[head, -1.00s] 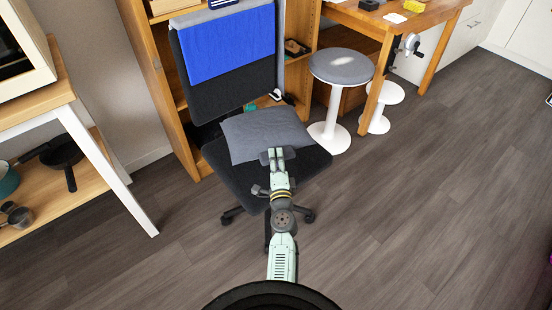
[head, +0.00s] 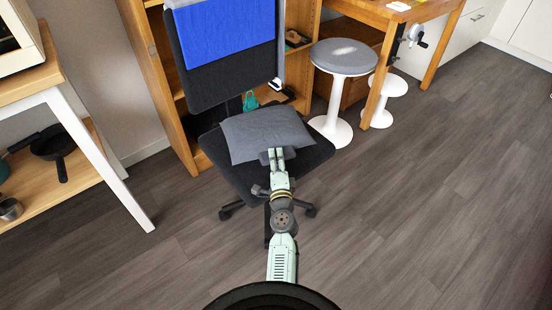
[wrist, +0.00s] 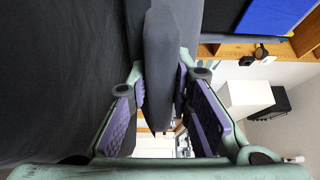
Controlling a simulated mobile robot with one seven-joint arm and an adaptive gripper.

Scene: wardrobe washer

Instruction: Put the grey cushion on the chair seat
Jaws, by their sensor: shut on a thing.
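The grey cushion (head: 262,132) is in the head view, above the black seat of the office chair (head: 232,174). It covers much of the seat; I cannot tell from the head view whether it touches it. My gripper (head: 277,156) is at the cushion's near edge. In the wrist view my gripper (wrist: 160,100) has its purple pads on both sides of the cushion's edge (wrist: 163,60), pinching it. The dark chair surface (wrist: 60,80) shows beside the cushion there. A blue cloth (head: 226,45) hangs over the chair's backrest.
A white stool with a grey top (head: 343,57) stands right of the chair, close to a wooden table (head: 425,10). A wooden shelf unit (head: 160,80) is behind the chair. A white-legged rack (head: 95,145) with a pan (head: 55,143) stands left. The floor at right is clear.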

